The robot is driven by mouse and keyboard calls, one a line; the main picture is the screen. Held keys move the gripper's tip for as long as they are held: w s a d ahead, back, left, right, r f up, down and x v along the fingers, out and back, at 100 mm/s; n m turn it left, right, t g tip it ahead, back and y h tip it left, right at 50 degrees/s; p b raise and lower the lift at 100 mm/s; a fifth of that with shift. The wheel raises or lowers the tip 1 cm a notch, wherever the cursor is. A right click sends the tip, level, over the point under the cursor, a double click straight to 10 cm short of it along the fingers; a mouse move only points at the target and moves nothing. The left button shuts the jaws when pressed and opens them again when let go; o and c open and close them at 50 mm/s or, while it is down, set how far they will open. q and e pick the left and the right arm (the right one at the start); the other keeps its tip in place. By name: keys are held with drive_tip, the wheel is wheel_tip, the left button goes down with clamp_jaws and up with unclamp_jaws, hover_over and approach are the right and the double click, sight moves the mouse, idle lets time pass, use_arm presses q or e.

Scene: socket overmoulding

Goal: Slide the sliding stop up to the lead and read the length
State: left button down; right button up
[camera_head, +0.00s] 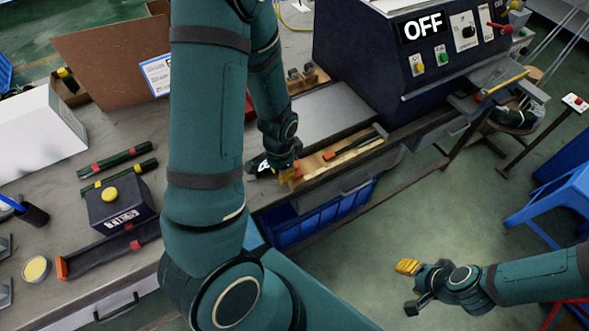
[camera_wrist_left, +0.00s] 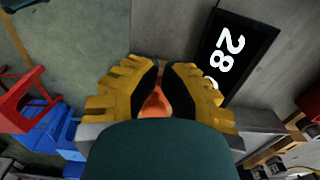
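My left gripper (camera_head: 288,173) is low at the near left end of a light wooden strip (camera_head: 345,155). In the left wrist view its yellow fingers (camera_wrist_left: 160,80) are close together on both sides of an orange piece (camera_wrist_left: 155,103), which looks like the sliding stop; most of it is hidden. A red block (camera_head: 330,156) sits on the strip, with a dark bar (camera_head: 362,139) beyond it; I cannot tell which is the lead. A black display (camera_wrist_left: 232,57) reads 28 and a further, partly hidden character. My right gripper (camera_head: 410,286) is open and empty over the floor.
A dark machine (camera_head: 400,50) marked OFF stands behind the strip. A blue bin (camera_head: 310,218) is below the table edge. A black box with a yellow button (camera_head: 118,208) and dark rods (camera_head: 115,158) lie left. A blue stool (camera_head: 560,190) stands right.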

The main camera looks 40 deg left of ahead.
use_arm(q)
drive_tip(key=shift+w+f, duration=0.1)
idle(0.6)
drive_tip(key=shift+w+d, duration=0.65)
drive_tip(key=shift+w, duration=0.85)
drive_tip(key=shift+w+d, duration=0.6)
drive_tip(key=shift+w, duration=0.85)
drive_tip(key=shift+w+d, duration=0.65)
drive_tip(key=shift+w, duration=0.95)
drive_tip(key=shift+a, duration=0.1)
drive_tip(key=shift+s+a, duration=0.2)
drive_tip(key=shift+s, duration=0.5)
wheel_tip(320, 180, up, 7)
drive_tip(key=p, duration=0.5)
